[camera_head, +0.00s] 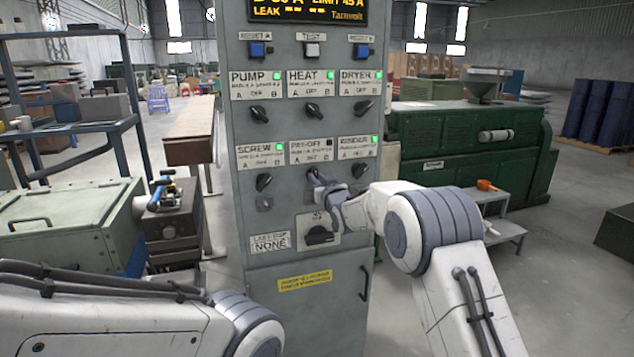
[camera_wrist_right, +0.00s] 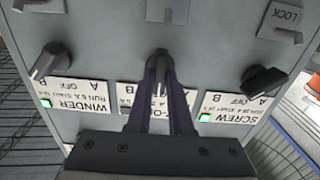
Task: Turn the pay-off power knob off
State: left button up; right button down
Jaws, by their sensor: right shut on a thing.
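The pay-off label plate (camera_head: 310,151) is in the lower row of the grey control cabinet (camera_head: 296,225), between the screw and winder plates. Its small lamp (camera_head: 329,143) looks dark, while the neighbouring lamps are green. My right gripper (camera_head: 314,178) is at the pay-off knob, mostly covering it in the head view. In the right wrist view, my gripper's two fingers (camera_wrist_right: 160,82) are shut on the pay-off knob (camera_wrist_right: 158,66), one on each side. The knob points roughly straight along the fingers there. My left gripper is out of view; only part of my left arm shows.
The screw knob (camera_head: 264,182) and winder knob (camera_head: 360,170) flank the pay-off knob closely. A workbench (camera_head: 190,140) stands left, a green machine (camera_head: 460,140) right.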

jog(key=shift+f, duration=0.1)
dwell(0.4)
jog(key=c, duration=0.8)
grip_release()
jog(key=b+v, duration=0.3)
jog(key=v, duration=0.7)
jog(key=shift+s, duration=0.25)
